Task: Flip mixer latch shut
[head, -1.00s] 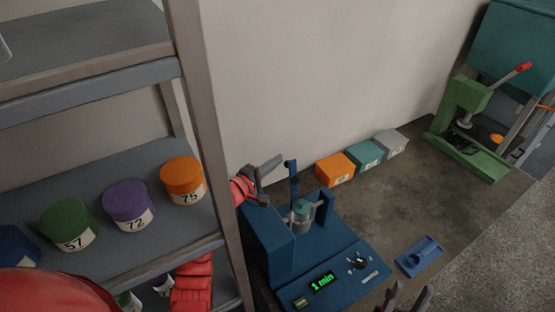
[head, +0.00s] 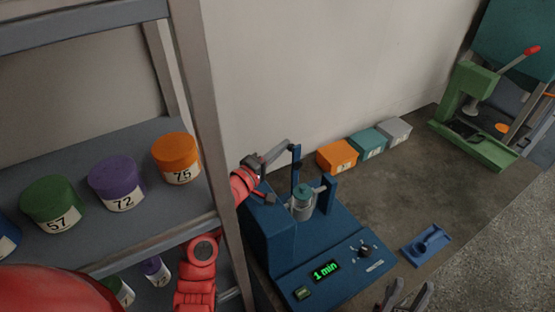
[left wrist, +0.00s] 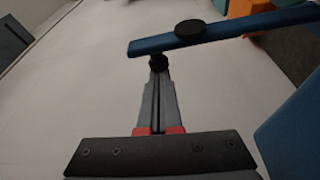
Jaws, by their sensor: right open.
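The blue mixer (head: 320,262) stands on the bench with a lidded jar (head: 303,202) in its holder. Its latch (head: 295,168) is a blue bar that stands upright beside the jar. In the left wrist view the latch (left wrist: 225,31) crosses the top, with a black disc on it. My left gripper (head: 291,148) is at the latch's upper end; its fingers look closed together, with tips (left wrist: 158,62) at or just under the bar. Contact is not certain. My right gripper (head: 405,292) is open and empty at the bottom edge, in front of the mixer.
A shelf with numbered jars, such as the orange one (head: 176,158), stands at the left, its post (head: 203,110) close to my left arm. Orange, teal and grey boxes (head: 367,143) line the wall. A blue tray (head: 426,244) and green press (head: 470,125) are at the right.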

